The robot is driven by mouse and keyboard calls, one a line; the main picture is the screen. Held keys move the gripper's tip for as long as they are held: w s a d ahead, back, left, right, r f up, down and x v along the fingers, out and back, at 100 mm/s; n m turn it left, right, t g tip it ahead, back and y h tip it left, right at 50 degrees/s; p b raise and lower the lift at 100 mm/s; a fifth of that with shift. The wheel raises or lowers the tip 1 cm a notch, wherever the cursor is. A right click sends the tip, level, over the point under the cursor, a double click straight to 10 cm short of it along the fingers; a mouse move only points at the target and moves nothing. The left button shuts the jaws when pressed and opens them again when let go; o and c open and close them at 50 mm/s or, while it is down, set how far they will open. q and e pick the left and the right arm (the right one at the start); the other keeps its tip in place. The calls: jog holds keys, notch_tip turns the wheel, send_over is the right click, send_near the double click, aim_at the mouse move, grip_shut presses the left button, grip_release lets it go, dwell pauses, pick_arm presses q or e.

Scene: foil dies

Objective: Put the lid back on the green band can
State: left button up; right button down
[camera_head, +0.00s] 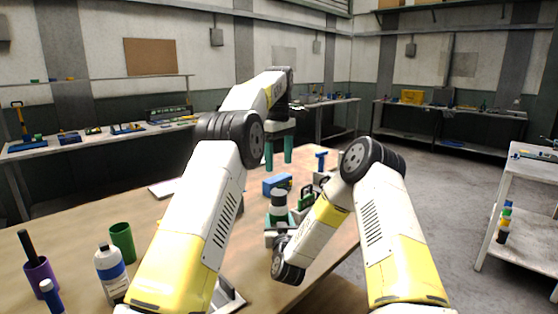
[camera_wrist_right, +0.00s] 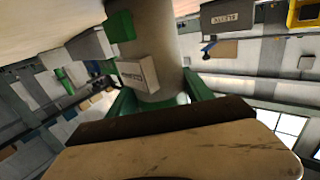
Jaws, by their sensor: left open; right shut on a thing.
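My right gripper (camera_head: 279,216) is shut on a pale cylinder (camera_head: 279,199) with a dark band, near the table's far right part. In the right wrist view a pale grey-beige cylinder (camera_wrist_right: 152,45) stands between the green fingers of the right gripper (camera_wrist_right: 155,100). I cannot tell whether it is the green band can. My left gripper (camera_head: 278,153) is open and points down, above and beyond the held cylinder, with nothing seen between its fingers. I cannot make out the lid in either view.
A blue box (camera_head: 277,184) and a green item (camera_head: 306,197) stand close to the right gripper. A green cup (camera_head: 122,243), a purple cup (camera_head: 40,278) and a white bottle (camera_head: 110,272) stand at the left of the table (camera_head: 85,225). My left arm covers the table's middle.

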jog(key=shift+c, duration=1.6)
grip_release()
jog(key=s, duration=0.7)
jog(key=shift+s+d, duration=0.4)
